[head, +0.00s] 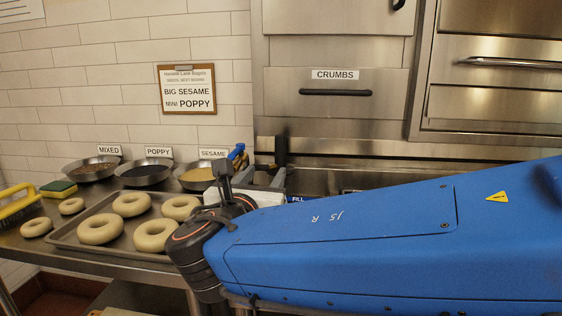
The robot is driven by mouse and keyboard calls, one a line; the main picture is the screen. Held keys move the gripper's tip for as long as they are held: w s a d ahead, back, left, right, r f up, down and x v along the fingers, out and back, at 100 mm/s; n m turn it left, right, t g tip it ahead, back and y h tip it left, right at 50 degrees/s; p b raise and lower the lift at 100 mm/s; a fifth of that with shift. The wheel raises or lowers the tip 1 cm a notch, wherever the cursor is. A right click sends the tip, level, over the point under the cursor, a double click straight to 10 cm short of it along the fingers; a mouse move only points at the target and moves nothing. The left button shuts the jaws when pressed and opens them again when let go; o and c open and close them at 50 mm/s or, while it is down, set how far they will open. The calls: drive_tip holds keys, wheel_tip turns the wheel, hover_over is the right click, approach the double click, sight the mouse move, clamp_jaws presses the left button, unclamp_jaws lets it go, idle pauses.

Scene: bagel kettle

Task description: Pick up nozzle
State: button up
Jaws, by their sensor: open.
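A small blue object (238,153), perhaps the nozzle, shows just behind my gripper, right of the sesame bowl. It is partly covered, and I cannot make out its full shape or what it rests on. My gripper (223,168) is dark grey and stands at the end of my blue arm, in front of a white box-like thing (240,197). It is open, and I see nothing held in it. I cannot tell its exact distance from the blue object.
A metal tray (68,236) of bagels lies left of my gripper. Bowls labelled mixed (92,172), poppy (144,177) and sesame (197,178) stand behind it. A yellow brush (18,207) and a sponge (58,188) are far left. A steel oven front (335,120) rises behind.

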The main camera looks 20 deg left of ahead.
sight(279, 156)
drive_tip(key=w, duration=0.3)
drive_tip(key=w+a, duration=0.1)
drive_tip(key=w, duration=0.4)
drive_tip(key=shift+w+a, duration=0.15)
drive_tip(key=shift+w, duration=0.25)
drive_tip(key=shift+w+a, duration=0.1)
drive_tip(key=shift+w, duration=2.55)
clamp_jaws()
drive_tip(key=shift+r, duration=0.15)
wheel_tip(279, 156, up, 12)
drive_tip(key=shift+f, duration=0.1)
